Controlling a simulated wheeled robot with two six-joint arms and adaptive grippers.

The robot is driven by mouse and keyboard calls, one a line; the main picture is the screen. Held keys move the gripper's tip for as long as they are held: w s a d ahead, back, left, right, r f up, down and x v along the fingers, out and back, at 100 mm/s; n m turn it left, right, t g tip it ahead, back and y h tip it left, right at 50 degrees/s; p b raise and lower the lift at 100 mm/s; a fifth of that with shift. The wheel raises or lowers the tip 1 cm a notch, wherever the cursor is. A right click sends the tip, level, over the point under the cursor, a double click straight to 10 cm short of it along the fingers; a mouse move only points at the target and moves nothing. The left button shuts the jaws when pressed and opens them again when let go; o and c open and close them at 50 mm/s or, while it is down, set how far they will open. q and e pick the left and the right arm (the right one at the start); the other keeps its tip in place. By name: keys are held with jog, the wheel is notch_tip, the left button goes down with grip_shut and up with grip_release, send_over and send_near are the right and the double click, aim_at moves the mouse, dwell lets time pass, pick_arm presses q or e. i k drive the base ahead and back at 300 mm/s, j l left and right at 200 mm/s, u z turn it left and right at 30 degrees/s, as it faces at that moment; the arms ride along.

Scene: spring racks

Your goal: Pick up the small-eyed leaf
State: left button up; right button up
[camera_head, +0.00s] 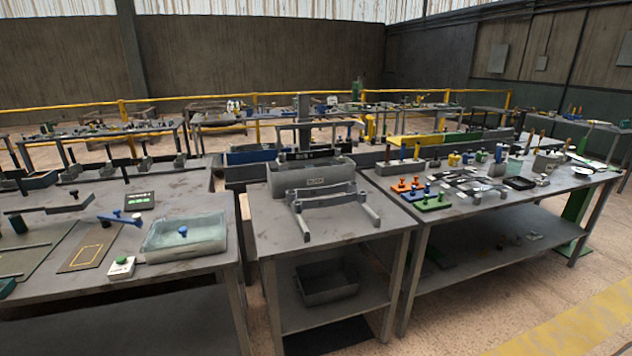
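I cannot single out the small-eyed leaf with certainty; eye sizes are too small to tell here. Several dark flat strips (470,183) lie on the right table (400,200), some of them possibly leaves. A grey rack-like frame (333,210) with bars pointing forward stands on the middle table (262,232), in front of a grey bin (312,178). Neither of my grippers is in view.
On the left table (200,262) are a glass-lidded tray (186,236), a small white box with a green button (121,266) and a dark display (140,201). An open bin (327,283) sits on the middle table's lower shelf. Floor is clear at right front.

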aim_at(283, 157)
jog(key=i+l+z, duration=0.15)
jog(key=i, duration=0.25)
jog(key=i+l+z, duration=0.15)
jog(key=i, duration=0.25)
